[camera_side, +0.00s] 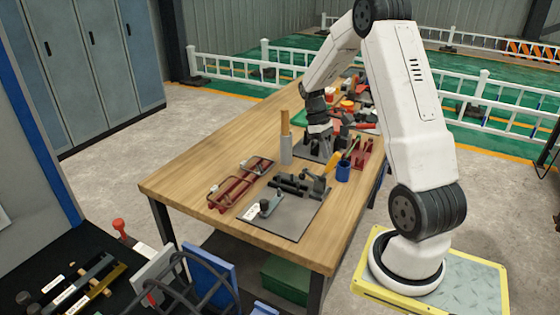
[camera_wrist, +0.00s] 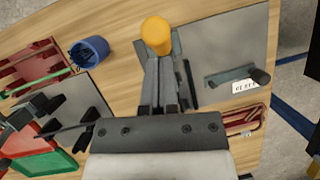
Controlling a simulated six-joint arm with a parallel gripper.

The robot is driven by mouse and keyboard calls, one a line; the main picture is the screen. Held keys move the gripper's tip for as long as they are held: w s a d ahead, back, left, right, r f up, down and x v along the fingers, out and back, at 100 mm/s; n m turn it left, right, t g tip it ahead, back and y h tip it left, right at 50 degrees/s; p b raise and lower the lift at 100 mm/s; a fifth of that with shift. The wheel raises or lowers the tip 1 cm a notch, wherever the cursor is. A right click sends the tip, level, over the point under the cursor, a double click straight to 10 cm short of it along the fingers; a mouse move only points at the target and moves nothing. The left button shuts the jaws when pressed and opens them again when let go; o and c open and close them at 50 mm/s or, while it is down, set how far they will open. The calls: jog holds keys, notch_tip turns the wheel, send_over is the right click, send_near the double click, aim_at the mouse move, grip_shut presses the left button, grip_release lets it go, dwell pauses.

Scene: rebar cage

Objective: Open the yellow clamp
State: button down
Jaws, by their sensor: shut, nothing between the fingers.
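The yellow clamp's rounded orange-yellow end (camera_wrist: 156,35) shows in the wrist view at the left edge of a grey plate (camera_wrist: 225,35).
A blue cup (camera_side: 343,173) stands right of the plate; it also shows in the wrist view (camera_wrist: 88,52). Red frames (camera_side: 238,184) lie left of the plate. A grey cylinder (camera_side: 286,152) holds tan sticks. Other fixtures crowd the far bench. The left bench (camera_side: 215,130) is clear.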

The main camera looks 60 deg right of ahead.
jog(key=shift+s+t, duration=0.4)
jog(key=shift+t, duration=0.1)
jog(key=shift+s+f+t, duration=0.1)
jog(key=shift+s+t, duration=0.2)
jog(key=shift+s, duration=0.2)
jog(key=s+f, duration=0.4)
jog(key=s, duration=0.2)
jog(key=shift+s+f, duration=0.3)
jog(key=shift+f, duration=0.05)
dwell(0.4)
